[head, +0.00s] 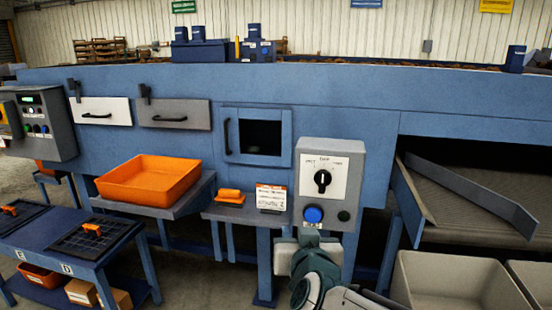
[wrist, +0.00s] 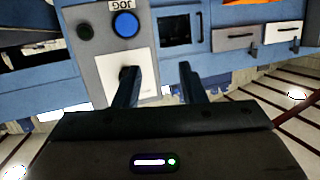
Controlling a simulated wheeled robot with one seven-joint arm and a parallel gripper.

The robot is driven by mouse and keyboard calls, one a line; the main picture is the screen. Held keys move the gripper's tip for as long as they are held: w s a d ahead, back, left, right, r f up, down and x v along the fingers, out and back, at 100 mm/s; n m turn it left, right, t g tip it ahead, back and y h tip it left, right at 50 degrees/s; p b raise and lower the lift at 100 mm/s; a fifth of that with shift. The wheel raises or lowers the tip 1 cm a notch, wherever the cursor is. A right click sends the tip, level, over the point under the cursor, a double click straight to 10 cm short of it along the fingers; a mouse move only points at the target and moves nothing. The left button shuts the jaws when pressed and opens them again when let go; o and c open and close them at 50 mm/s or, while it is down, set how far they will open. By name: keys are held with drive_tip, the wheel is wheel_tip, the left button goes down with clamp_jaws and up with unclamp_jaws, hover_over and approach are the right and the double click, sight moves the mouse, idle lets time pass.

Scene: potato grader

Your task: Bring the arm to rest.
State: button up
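My gripper (wrist: 158,68) shows in the wrist view with its two dark fingers apart and nothing between them. In the head view my arm (head: 315,278) rises from the bottom edge, in front of and below the grey control box (head: 341,212). The fingers cannot be made out there. The control box has a black rotary knob (head: 322,180) and a blue button (head: 313,214). In the wrist view the blue button (wrist: 125,24) lies beyond the fingers, and the left finger overlaps the knob area. I cannot tell the gap between fingers and box.
An orange tray (head: 150,182) sits on a shelf left of the box. An orange-handled tool (head: 230,196) and a label card (head: 271,197) lie on a small ledge. Pale bins (head: 455,283) stand at lower right. A low blue table (head: 60,262) stands at lower left.

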drive_tip(key=s+d+f+g, duration=0.9)
drive_tip(key=s+f+g, duration=0.3)
drive_tip(key=s, duration=0.2)
drive_tip(key=shift+s+h, duration=0.4)
drive_tip(key=shift+d, duration=0.1)
